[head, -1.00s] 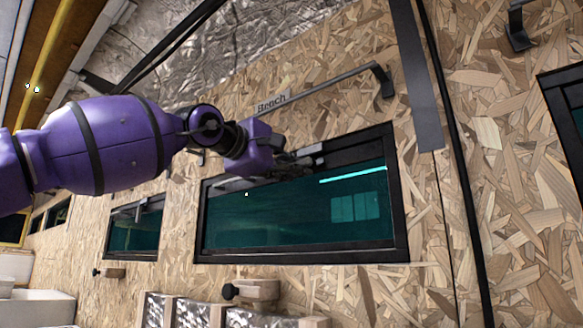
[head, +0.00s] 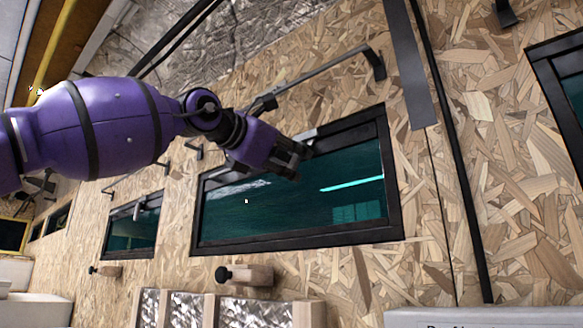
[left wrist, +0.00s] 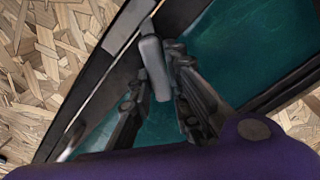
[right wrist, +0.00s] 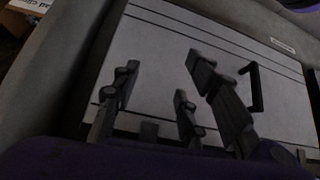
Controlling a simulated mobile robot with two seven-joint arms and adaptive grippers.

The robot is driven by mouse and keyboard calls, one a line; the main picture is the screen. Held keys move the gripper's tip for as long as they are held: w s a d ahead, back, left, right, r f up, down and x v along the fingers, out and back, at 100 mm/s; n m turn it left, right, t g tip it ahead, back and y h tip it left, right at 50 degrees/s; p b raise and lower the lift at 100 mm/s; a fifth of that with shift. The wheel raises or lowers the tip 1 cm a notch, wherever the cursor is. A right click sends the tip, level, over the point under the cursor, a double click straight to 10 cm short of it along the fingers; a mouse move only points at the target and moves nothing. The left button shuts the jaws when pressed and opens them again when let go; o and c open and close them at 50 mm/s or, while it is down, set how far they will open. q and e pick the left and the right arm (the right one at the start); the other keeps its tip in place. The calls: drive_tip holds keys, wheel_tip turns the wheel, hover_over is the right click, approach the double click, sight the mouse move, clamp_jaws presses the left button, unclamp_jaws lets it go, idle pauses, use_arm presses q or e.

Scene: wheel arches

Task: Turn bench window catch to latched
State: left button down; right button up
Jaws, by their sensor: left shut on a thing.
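The bench window (head: 398,215) is a black frame with dark teal glass in the chipboard wall, in the middle of the head view. Its catch (left wrist: 153,62) is a grey rounded lever at the frame's edge in the left wrist view; in the head view a little grey part of it (head: 305,135) shows beside my fingers. My left gripper (head: 297,160) is at the window's top edge, shut on the catch lever, with a finger on each side of it. My right gripper (right wrist: 155,88) is open and empty in its wrist view, away from the window.
A dark rail (head: 325,78) runs above the window. A smaller window (head: 132,228) is to the left, and another black frame (head: 545,70) is at the right edge. A wooden block with a black knob (head: 245,275) sticks out below the window.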

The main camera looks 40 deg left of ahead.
use_arm(q)
drive_tip(key=n, duration=0.1)
drive_tip(key=d+n+b, duration=0.1)
drive_tip(key=n, duration=0.1)
drive_tip(key=shift+s+n, duration=0.15)
drive_tip(key=shift+n, duration=0.15)
drive_tip(key=n, duration=0.2)
drive_tip(key=shift+d+n, duration=0.4)
drive_tip(key=shift+n, duration=0.3)
drive_tip(key=c, duration=1.7)
unclamp_jaws()
drive_tip(key=shift+f, duration=0.1)
drive_tip(key=shift+f+b, duration=0.1)
drive_tip(key=shift+b, duration=0.2)
drive_tip(key=s, duration=0.8)
drive_tip(key=s+a, duration=0.1)
drive_tip(key=s, duration=0.3)
